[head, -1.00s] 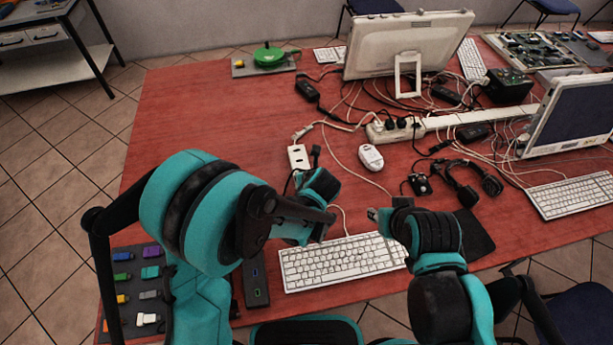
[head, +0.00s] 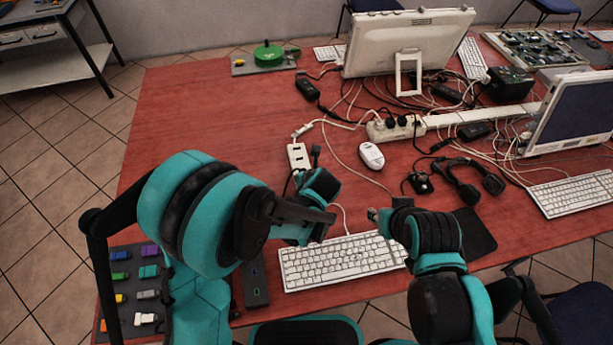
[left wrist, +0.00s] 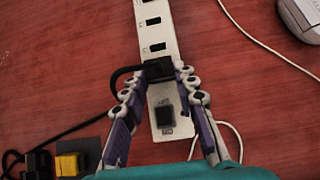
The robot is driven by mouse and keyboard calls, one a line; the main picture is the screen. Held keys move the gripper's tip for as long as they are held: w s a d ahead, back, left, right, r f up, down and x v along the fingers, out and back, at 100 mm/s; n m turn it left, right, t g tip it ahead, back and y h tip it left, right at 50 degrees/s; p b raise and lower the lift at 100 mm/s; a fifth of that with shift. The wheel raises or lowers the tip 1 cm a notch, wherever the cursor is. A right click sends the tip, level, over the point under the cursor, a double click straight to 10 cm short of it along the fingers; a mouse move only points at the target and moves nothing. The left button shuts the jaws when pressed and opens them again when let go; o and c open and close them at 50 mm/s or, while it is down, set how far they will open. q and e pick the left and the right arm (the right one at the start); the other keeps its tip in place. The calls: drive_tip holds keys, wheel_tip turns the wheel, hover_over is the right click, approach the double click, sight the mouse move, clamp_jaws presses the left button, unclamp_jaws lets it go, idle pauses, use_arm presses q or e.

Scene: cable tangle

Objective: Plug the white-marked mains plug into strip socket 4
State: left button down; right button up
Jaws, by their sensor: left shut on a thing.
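Whether the plug is seated or just above a socket I cannot tell. No white mark shows on it. A dark square (left wrist: 164,116) lies nearer on the strip.
A white keyboard (head: 340,262) lies in front, and a white mouse (head: 371,156) lies right of the strip. A second strip (head: 390,130) with tangled cables is behind. A yellow connector (left wrist: 70,164) is at lower left. The table's left rear is mostly clear.

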use_arm(q)
drive_tip(key=shift+f+b, duration=0.65)
drive_tip(key=shift+f, duration=0.05)
drive_tip(key=c, duration=1.1)
unclamp_jaws()
drive_tip(key=v, duration=1.2)
